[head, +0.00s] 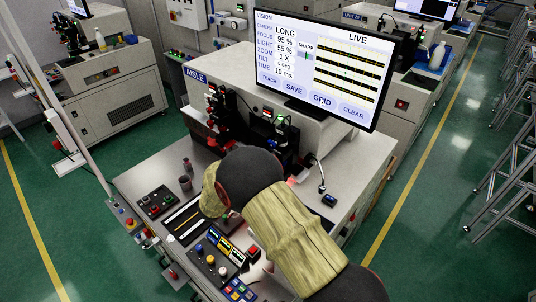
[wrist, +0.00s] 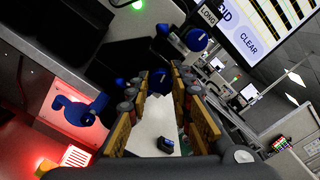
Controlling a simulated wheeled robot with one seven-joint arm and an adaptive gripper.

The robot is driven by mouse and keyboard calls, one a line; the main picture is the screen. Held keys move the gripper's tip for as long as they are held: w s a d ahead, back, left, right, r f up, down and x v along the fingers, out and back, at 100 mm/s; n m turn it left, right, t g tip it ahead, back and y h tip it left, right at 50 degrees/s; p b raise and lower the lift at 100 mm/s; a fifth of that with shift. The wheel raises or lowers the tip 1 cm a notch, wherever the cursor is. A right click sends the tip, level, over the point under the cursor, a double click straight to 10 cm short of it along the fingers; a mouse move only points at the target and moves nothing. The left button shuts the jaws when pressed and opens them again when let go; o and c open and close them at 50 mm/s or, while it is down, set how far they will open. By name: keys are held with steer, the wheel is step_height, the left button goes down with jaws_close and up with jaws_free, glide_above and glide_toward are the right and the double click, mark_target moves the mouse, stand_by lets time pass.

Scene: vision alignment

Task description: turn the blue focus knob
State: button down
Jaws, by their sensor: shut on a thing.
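My gripper (wrist: 159,84) reaches toward the camera unit in the wrist view, its yellow-padded fingers on both sides of a blue knob (wrist: 160,76). The fingers are shut on this knob, which is mostly hidden between their tips. Another blue knob (wrist: 196,40) is just beyond, near a LONG label. In the head view my arm hides the gripper and the knob. The monitor (head: 325,65) reads camera LONG, focus 95 %, light 55 %, zoom 1 X, tilt 0 deg, time 10 ms. It shows a SHARP bar and a live picture of dark and yellow stripes.
A blue clamp-like part (wrist: 80,110) stands left of the fingers before a red-lit panel. The dark camera unit (head: 228,115) rises close behind my arm. Button panels (head: 160,201) and a striped plate (head: 186,217) lie on the grey worktop (head: 140,180).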

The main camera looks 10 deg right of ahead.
steer(key=shift+r+n+p, duration=0.1)
steer(key=shift+n+p, duration=0.75)
steer(key=shift+n, duration=0.05)
steer(key=c, duration=1.7)
jaws_free()
steer(key=shift+o, duration=0.7)
steer(key=shift+a, duration=0.15)
steer(key=v, duration=1.1)
steer(key=shift+s+a, duration=0.25)
steer(key=shift+a, duration=0.05)
